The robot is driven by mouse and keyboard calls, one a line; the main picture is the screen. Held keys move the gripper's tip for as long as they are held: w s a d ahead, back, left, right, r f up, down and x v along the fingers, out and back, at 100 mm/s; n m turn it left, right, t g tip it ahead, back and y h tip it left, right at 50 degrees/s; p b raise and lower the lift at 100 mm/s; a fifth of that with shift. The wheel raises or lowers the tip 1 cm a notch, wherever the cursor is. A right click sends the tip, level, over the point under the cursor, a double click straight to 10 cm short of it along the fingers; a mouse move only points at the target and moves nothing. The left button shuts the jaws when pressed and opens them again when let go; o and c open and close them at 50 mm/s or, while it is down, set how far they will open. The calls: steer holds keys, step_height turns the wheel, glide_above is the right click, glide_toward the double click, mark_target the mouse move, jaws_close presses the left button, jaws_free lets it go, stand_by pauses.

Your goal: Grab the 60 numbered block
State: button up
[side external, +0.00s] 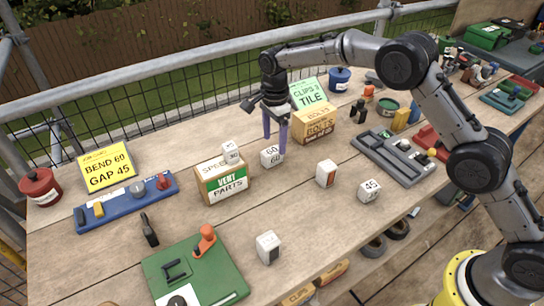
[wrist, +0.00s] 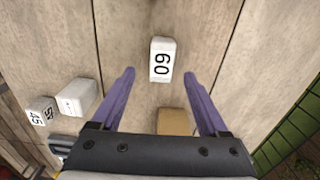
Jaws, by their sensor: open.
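The white block marked 60 (side external: 271,156) stands on the wooden bench to the right of the vent parts box, with 60 on its visible faces. In the wrist view the 60 block (wrist: 161,60) lies ahead of the fingertips, roughly centred between them, with bare wood around it. My gripper (side external: 274,144) is open and empty, pointing down just above and behind the block in the side view. Its two purple fingers, also in the wrist view (wrist: 158,75), are spread wider than the block. I cannot tell whether a fingertip touches it.
The vent parts box (side external: 222,183) with a small white block (side external: 231,152) on top stands close left. The bolts box (side external: 315,124) stands behind right. A white block (side external: 326,173) and the 45 block (side external: 370,190) stand to the right.

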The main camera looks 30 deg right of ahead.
mark_target(273, 150)
steer(key=shift+w+a+f, duration=0.1)
steer(key=shift+f, duration=2.6)
jaws_close()
